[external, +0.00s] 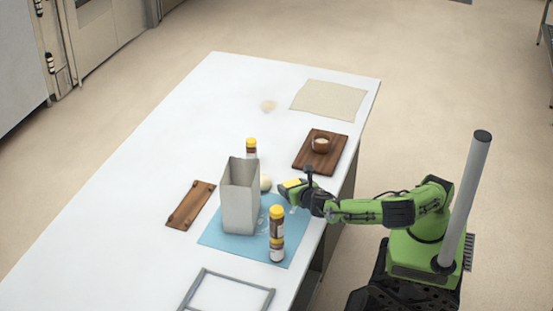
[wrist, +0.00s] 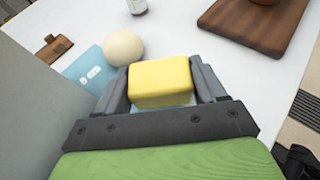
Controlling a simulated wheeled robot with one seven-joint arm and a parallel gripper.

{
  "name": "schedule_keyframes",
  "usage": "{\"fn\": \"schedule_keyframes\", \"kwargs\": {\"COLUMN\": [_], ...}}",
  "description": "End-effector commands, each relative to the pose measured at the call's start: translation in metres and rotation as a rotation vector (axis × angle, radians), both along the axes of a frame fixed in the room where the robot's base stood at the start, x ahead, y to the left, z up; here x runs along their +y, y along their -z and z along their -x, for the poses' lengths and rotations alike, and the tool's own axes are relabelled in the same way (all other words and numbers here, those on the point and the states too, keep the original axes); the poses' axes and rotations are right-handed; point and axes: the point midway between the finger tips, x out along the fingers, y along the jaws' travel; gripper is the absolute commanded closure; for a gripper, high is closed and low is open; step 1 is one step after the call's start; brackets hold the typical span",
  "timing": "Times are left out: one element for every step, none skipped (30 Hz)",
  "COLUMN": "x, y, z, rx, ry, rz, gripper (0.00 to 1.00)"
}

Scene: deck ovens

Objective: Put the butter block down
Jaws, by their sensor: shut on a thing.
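The yellow butter block (wrist: 160,82) sits between the two fingers of my gripper (wrist: 165,88) in the wrist view, which is shut on it. In the external view the butter block (external: 292,184) shows small and yellow at the end of my gripper (external: 293,189). It is over the right part of the blue mat (external: 213,236), near the table's right edge. It appears to be held above the surface; the height is hard to tell. The blue mat also shows in the wrist view (wrist: 84,68).
A tall grey metal container (external: 239,200) stands left of my gripper, with a pale ball (external: 265,183) close by. Yellow-capped bottles (external: 276,235) stand in front and behind. The white table (external: 150,190) is clear at far left.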

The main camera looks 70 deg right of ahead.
Motion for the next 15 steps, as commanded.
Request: {"fn": "schedule_keyframes", "kwargs": {"x": [-0.001, -0.001, -0.001, -0.001, -0.001, -0.001, -0.001, -0.001, 0.000, 0.000, 0.000, 0.000, 0.000, 0.000, 0.000], "y": [0.009, 0.014, 0.022, 0.028, 0.033, 0.036, 0.037, 0.036, 0.035, 0.034, 0.034, 0.034, 0.034, 0.035, 0.036], "z": [0.000, 0.000, 0.000, 0.000, 0.000, 0.000, 0.000, 0.000, 0.000, 0.000, 0.000, 0.000, 0.000, 0.000, 0.000], "rx": [0.001, 0.000, 0.000, 0.001, 0.001, 0.000, -0.001, 0.000, -0.001, 0.000, 0.000, 0.000, 0.000, 0.000, 0.001], "ry": [0.001, 0.001, 0.001, 0.000, 0.000, 0.001, 0.000, 0.000, -0.001, -0.001, -0.001, -0.001, -0.001, -0.001, -0.001], "rz": [0.003, 0.003, 0.003, 0.004, 0.004, 0.002, 0.001, 0.000, -0.001, 0.000, 0.000, 0.000, 0.000, 0.000, 0.000], "gripper": [0.62, 0.62, 0.62, 0.62, 0.62, 0.62, 0.62, 0.62, 0.62, 0.62, 0.62, 0.62, 0.62, 0.62, 0.62]}}
